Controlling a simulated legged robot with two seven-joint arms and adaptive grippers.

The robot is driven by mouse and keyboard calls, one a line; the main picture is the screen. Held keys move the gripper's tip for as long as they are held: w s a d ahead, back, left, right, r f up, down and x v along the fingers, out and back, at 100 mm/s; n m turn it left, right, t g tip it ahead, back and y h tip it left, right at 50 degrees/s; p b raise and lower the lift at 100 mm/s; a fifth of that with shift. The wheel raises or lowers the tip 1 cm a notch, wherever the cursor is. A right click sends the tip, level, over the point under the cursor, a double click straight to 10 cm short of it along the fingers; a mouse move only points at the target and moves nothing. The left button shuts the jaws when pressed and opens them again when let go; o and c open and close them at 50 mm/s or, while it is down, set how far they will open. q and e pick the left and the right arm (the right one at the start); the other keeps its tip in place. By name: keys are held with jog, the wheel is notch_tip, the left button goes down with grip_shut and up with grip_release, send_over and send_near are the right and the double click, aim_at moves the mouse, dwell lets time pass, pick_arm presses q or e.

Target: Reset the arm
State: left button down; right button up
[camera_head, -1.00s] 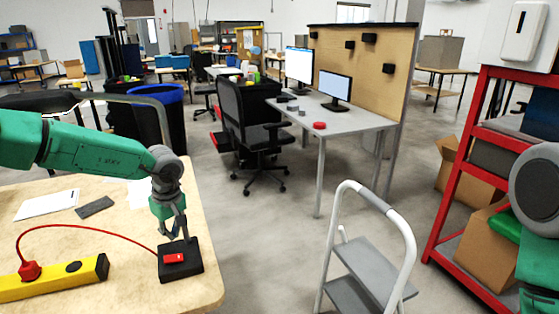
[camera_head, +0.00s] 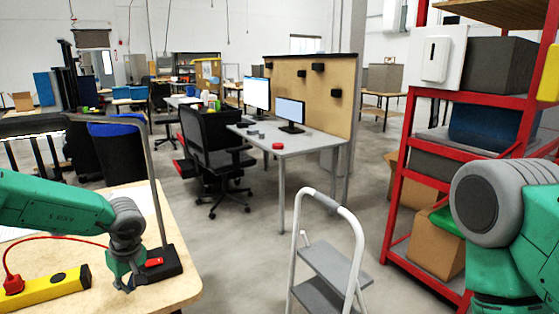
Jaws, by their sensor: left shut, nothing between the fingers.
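My left gripper (camera_head: 128,283) hangs from the green left arm at the lower left, pointing down over the wooden table. Its fingers are shut and empty. It is just left of a black box with a red switch (camera_head: 154,262); I cannot tell whether they touch. My green and grey right arm (camera_head: 490,205) shows at the right edge, and its gripper is out of view.
A yellow power strip (camera_head: 45,288) with a red plug lies on the wooden table (camera_head: 185,292). A white and grey step ladder (camera_head: 325,262) stands right of the table. A red shelf (camera_head: 398,215) with boxes stands at the right. Grey floor lies between them.

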pick_arm(q)
jog(key=s+d+f+m+t+b, duration=0.15)
jog(key=s+d+f+m, duration=0.25)
jog(key=s+f, duration=0.4)
jog(key=s+d+f+m+t+b, duration=0.1)
jog(key=s+d+f+m+t, duration=0.2)
jog(key=s+f, duration=0.5)
jog(key=s+f+m+g+h, duration=0.1)
jog(key=s+m+g, duration=0.1)
jog(key=s, duration=0.8)
jog(key=s+d+f+m+g+h+b, duration=0.1)
jog(key=s+m+g, duration=0.2)
jog(key=s, duration=0.8)
jog(key=shift+s+d+f+h, duration=0.15)
jog(key=shift+s+d+h, duration=0.1)
jog(key=shift+s+h, duration=0.05)
pick_arm(e)
jog(key=f, duration=0.4)
jog(key=shift+w+f, duration=0.1)
jog(key=shift+w, duration=0.1)
